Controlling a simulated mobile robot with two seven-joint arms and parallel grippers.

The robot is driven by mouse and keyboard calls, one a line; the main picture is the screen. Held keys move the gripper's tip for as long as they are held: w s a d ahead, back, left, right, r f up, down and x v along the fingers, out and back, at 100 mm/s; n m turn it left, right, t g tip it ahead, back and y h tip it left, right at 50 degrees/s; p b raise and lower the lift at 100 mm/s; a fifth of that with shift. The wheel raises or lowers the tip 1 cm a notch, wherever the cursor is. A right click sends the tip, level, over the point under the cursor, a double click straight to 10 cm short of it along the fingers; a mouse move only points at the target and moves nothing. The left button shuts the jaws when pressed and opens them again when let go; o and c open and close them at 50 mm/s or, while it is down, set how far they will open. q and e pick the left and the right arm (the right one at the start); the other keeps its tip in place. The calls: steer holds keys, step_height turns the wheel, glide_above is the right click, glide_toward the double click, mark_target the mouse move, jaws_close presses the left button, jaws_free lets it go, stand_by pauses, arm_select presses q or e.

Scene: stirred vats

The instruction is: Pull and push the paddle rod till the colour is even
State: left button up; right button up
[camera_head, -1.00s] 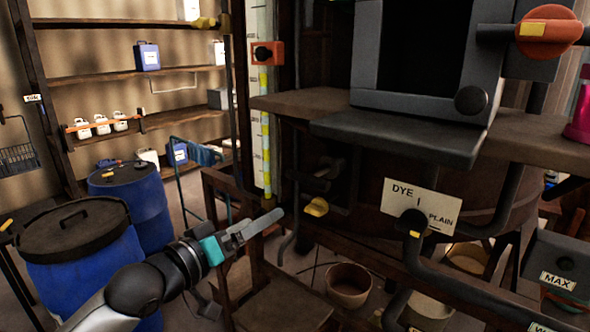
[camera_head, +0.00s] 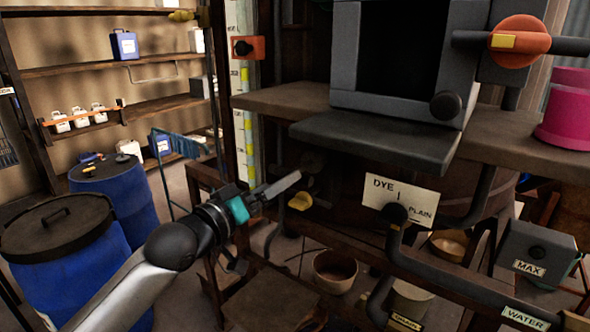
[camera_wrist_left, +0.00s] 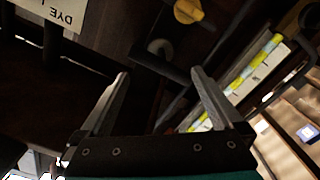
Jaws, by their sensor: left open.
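My left gripper (camera_head: 284,184) is open and empty, reaching in from the left below the wooden shelf of the vat. In the left wrist view its two fingers (camera_wrist_left: 158,80) stand apart with nothing between them. Beyond them is a dark rod with a rounded, pale-edged end (camera_wrist_left: 160,47); I cannot tell for sure whether it is the paddle rod. In the head view that area is dark and partly behind the gripper. The wooden vat (camera_head: 345,185) stands behind the DYE/PLAIN plate (camera_head: 400,201). The liquid's colour is not visible. My right gripper is not in view.
A yellow tap handle (camera_head: 300,201) is close to the left fingertips; it also shows in the left wrist view (camera_wrist_left: 188,10). Black pipes (camera_head: 425,275) and a MAX box (camera_head: 540,255) lie to the right. Blue drums (camera_head: 70,270) stand left. A bucket (camera_head: 335,271) sits below.

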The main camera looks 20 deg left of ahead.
mark_target(295, 169)
arm_select(q)
steer(key=shift+p+x, duration=0.5)
steer(key=shift+x, duration=3.05)
jaws_close()
steer(key=shift+f, duration=0.1)
